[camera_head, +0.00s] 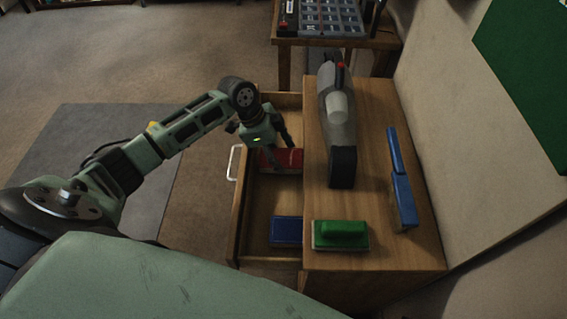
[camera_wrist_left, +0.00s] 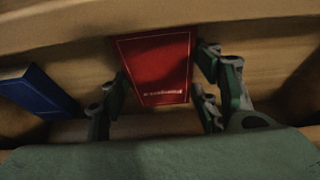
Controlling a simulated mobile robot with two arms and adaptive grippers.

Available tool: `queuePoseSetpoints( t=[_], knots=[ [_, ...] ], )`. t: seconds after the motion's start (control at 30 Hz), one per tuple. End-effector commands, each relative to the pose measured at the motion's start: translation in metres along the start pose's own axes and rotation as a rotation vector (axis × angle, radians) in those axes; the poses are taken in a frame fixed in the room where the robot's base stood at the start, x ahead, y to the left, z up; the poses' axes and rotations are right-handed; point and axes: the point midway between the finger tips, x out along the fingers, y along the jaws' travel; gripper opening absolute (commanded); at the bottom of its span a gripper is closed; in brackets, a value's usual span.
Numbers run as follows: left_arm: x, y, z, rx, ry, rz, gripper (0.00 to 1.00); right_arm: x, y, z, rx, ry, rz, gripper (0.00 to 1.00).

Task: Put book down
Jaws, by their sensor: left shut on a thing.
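A red book (camera_head: 285,160) is in the open wooden drawer (camera_head: 262,207), toward its far end. My left gripper (camera_head: 279,150) reaches down into the drawer and is shut on the red book. In the left wrist view the red book (camera_wrist_left: 158,68) stands between the fingers of my left gripper (camera_wrist_left: 160,95), its cover facing the camera. Whether the book touches the drawer bottom cannot be told. A blue book (camera_head: 286,231) lies in the near part of the drawer; it also shows at the left of the left wrist view (camera_wrist_left: 38,90). My right gripper is not in view.
On the cabinet top (camera_head: 375,215) stand a grey handheld vacuum (camera_head: 338,130), a green-handled brush or eraser (camera_head: 341,235) and a blue object (camera_head: 402,190). The drawer's middle floor is clear. A wall borders the cabinet on the right. A small table (camera_head: 335,42) stands behind.

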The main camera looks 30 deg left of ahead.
Motion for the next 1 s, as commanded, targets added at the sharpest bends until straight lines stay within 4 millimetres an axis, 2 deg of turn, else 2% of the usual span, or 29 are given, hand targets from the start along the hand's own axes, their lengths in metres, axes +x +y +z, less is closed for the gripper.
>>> queuePoseSetpoints(
  t=[0.03, 0.13, 0.3, 0.63, 0.67, 0.87, 1.0],
  knots=[
    [0.003, 0.011, -0.006, 0.005, 0.002, 0.004, 0.27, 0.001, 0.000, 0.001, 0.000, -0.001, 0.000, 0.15],
    [0.006, 0.025, -0.015, 0.004, 0.002, 0.003, 0.27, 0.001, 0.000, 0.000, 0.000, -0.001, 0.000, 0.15],
    [0.016, 0.021, -0.008, -0.001, 0.001, 0.000, 0.27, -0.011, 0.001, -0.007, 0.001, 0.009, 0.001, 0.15],
    [0.018, 0.021, -0.007, -0.001, 0.001, 0.001, 0.27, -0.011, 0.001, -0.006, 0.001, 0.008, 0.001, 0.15],
    [0.019, 0.021, -0.007, -0.001, 0.000, 0.001, 0.58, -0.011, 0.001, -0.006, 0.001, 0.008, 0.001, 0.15],
    [0.018, 0.021, -0.007, -0.001, 0.000, 0.001, 0.76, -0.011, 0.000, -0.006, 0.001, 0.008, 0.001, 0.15],
    [0.018, 0.021, -0.007, -0.001, 0.000, 0.001, 0.76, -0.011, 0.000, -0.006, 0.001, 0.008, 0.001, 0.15]
  ],
)
